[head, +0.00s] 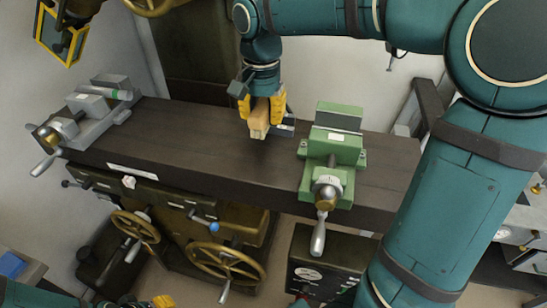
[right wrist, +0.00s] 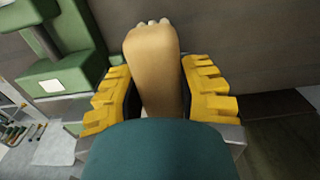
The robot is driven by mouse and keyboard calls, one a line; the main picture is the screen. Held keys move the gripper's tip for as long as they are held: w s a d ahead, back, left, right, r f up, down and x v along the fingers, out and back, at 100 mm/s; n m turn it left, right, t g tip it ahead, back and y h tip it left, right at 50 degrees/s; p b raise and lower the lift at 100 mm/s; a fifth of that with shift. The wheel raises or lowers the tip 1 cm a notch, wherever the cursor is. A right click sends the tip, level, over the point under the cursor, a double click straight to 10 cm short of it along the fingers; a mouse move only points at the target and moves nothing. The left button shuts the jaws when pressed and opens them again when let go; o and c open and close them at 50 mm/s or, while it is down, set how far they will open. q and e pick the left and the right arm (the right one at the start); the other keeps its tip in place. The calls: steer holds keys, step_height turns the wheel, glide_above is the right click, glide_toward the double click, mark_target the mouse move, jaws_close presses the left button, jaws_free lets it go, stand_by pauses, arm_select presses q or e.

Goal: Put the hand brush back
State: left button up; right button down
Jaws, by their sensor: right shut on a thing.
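The hand brush (head: 259,119) shows as a light wooden block in the head view, over the dark bench top. In the right wrist view its tan handle (right wrist: 154,65) runs between the yellow finger pads. My right gripper (head: 263,108) points down and is shut on the brush. Whether the brush touches the bench top I cannot tell. My left gripper (head: 162,301) shows only as a bit of yellow at the bottom edge of the head view; its jaws are mostly cut off.
The dark bench (head: 200,145) is bare left of the brush. A green vise (head: 330,150) stands close to the right of my right gripper. A grey vise (head: 95,105) sits at the bench's left end. Handwheels (head: 226,262) show below the front edge.

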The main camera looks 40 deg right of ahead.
mark_target(264, 160)
step_height(264, 160, down, 9)
steer(key=shift+f+b, duration=0.15)
steer(key=shift+b, duration=0.45)
steer(key=shift+f, duration=0.35)
steer(key=shift+f, duration=0.1)
steer(key=c, duration=0.7)
jaws_free()
